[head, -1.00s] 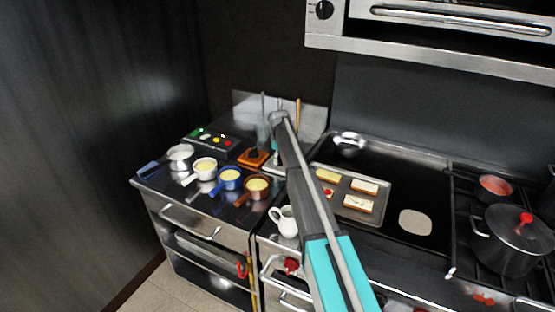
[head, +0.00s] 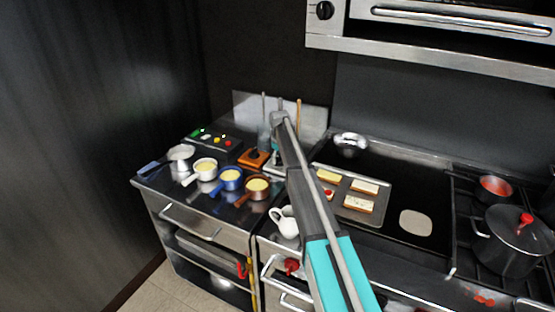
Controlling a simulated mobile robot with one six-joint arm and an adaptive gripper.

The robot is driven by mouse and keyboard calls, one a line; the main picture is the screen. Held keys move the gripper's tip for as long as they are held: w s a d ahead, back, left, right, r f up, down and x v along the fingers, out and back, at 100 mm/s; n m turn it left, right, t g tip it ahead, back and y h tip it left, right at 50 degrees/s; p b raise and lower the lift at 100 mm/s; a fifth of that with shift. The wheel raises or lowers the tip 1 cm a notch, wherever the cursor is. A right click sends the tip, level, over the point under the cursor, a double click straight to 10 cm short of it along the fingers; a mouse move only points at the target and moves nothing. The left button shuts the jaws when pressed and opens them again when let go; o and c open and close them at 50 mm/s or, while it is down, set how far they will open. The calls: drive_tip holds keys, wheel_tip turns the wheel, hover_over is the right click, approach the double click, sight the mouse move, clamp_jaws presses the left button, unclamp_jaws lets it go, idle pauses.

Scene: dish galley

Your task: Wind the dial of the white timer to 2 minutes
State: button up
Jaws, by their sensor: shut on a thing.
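The white timer (head: 270,168) stands at the back of the left counter, just right of the orange timer (head: 253,159). Only a pale edge of it shows, because my arm covers most of it. My gripper (head: 274,148) points down over it from the end of my arm and is shut on its dial. The fingertips and the dial are largely hidden, so the dial's setting cannot be read.
Several small pans, among them a blue pan (head: 230,178) and a copper pan (head: 257,188), stand left of my arm. A white jug (head: 285,222) is near the front edge. A toast tray (head: 347,207) lies to the right. Upright utensils stand behind.

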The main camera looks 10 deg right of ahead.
drive_tip(key=shift+s+d+m, duration=0.1)
drive_tip(key=shift+s+m, duration=0.05)
drive_tip(key=shift+m, duration=0.75)
drive_tip(key=o, duration=1.2)
drive_tip(key=shift+f, duration=0.1)
drive_tip(key=shift+r, duration=0.2)
